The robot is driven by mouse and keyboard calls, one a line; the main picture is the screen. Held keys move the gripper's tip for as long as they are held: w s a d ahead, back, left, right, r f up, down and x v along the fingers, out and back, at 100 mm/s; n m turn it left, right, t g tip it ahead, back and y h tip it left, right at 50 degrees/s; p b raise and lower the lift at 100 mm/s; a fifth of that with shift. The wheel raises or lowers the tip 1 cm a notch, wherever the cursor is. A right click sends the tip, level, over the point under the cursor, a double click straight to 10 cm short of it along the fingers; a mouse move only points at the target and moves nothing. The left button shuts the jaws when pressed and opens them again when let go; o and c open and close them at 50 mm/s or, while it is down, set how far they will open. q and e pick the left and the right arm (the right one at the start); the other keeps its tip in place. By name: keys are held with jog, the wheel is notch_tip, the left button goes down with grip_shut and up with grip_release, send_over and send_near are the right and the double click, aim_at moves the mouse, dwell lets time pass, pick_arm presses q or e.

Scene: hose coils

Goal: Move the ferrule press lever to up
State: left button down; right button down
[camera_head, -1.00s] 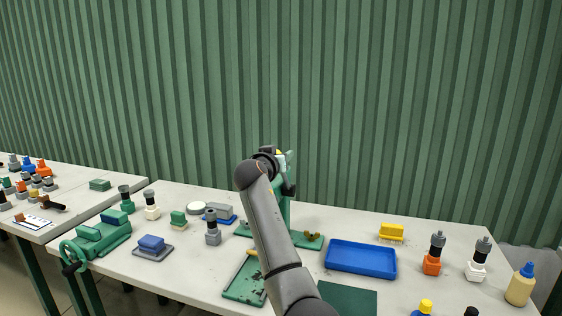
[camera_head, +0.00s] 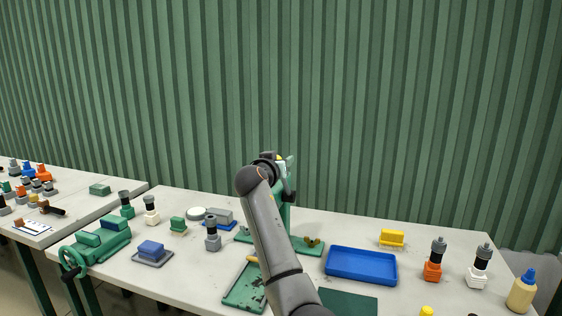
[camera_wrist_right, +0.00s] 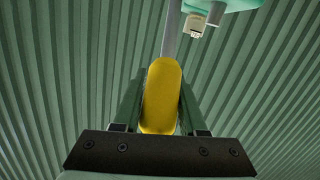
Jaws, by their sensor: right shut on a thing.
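The green ferrule press (camera_head: 288,212) stands on the table behind my right arm, which hides much of it. In the right wrist view, a yellow lever grip (camera_wrist_right: 161,95) on a grey rod (camera_wrist_right: 172,32) sits between the two fingers of my right gripper (camera_wrist_right: 160,100). The gripper is shut on this grip. A pale green part of the press (camera_wrist_right: 228,4) shows at the top of that view. In the head view, the right gripper (camera_head: 278,162) is at the top of the press, mostly hidden by my wrist. My left gripper is not in view.
A blue tray (camera_head: 361,281) lies right of the press and a green tray (camera_head: 243,296) lies in front of it. A green device with a handwheel (camera_head: 75,262) is at left. Several fittings and a glue bottle (camera_head: 522,291) stand around. The wall behind is corrugated green.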

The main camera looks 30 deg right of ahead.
jog(key=shift+s+d+f, duration=0.1)
jog(key=shift+d+f, duration=0.1)
jog(key=shift+f, duration=0.4)
jog(key=c, duration=0.9)
grip_release()
jog(key=o, duration=0.3)
jog(key=shift+d, duration=0.15)
jog(key=shift+o, duration=0.4)
jog(key=shift+r, duration=0.1)
jog(key=shift+a+r, duration=0.15)
jog(key=shift+a, duration=0.05)
jog(key=shift+s+a, duration=0.2)
jog(key=shift+a, duration=0.25)
jog(key=b+v, duration=0.2)
jog(key=v, duration=0.9)
jog(key=shift+s+r+b, duration=0.2)
jog(key=shift+b, duration=0.1)
jog(key=shift+a, duration=0.1)
jog(key=shift+c, duration=0.2)
